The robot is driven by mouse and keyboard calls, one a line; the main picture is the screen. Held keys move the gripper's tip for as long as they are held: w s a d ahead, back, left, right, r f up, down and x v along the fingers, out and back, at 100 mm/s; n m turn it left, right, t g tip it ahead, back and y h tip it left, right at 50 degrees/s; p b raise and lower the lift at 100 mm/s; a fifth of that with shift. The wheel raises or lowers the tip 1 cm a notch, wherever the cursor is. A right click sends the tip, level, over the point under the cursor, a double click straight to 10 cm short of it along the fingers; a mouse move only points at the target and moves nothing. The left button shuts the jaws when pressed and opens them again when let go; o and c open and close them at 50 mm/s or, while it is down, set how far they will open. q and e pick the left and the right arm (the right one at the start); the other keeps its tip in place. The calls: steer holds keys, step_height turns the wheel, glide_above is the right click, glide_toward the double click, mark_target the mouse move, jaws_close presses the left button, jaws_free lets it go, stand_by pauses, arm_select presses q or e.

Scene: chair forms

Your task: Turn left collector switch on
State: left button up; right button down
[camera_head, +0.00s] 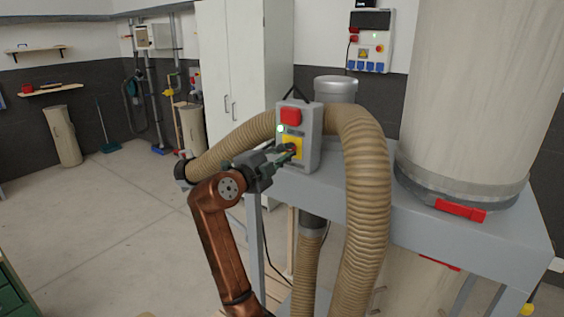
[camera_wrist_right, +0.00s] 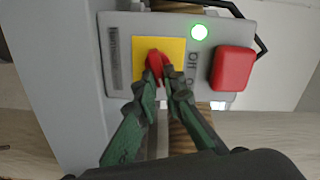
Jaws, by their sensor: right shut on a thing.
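The collector switch box (camera_head: 300,160) is a grey box on the collector frame, with a red button (camera_head: 290,116) and a yellow plate (camera_head: 296,140). In the right wrist view, a red rotary knob (camera_wrist_right: 155,66) sits on the yellow plate (camera_wrist_right: 175,45), and the large red button (camera_wrist_right: 233,68) is to its right. A green light (camera_wrist_right: 199,32) on the box glows; it also shows in the head view (camera_head: 281,128). My right gripper (camera_wrist_right: 162,82) is shut on the red knob, its fingertips partly covering it. My left gripper is not in view.
A beige ribbed hose (camera_head: 366,190) arches behind and right of the box. A grey collector table (camera_head: 490,231) carries a large filter bag (camera_head: 465,90). White cabinets (camera_head: 232,70) stand behind. The floor (camera_head: 110,215) at left is clear.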

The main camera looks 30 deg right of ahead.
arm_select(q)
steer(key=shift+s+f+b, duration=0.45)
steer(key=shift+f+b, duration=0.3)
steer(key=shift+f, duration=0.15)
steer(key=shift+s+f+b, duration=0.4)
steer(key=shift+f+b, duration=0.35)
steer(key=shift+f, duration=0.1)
arm_select(e)
steer(key=shift+f+m, duration=0.2)
steer(key=shift+m, duration=0.7)
steer(key=shift+f+m, duration=0.15)
steer(key=shift+m, duration=0.75)
steer(key=c, duration=2)
jaws_free()
steer(key=shift+r, duration=0.1)
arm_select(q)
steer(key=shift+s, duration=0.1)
arm_select(e)
steer(key=shift+s, duration=0.1)
steer(key=v, duration=1.2)
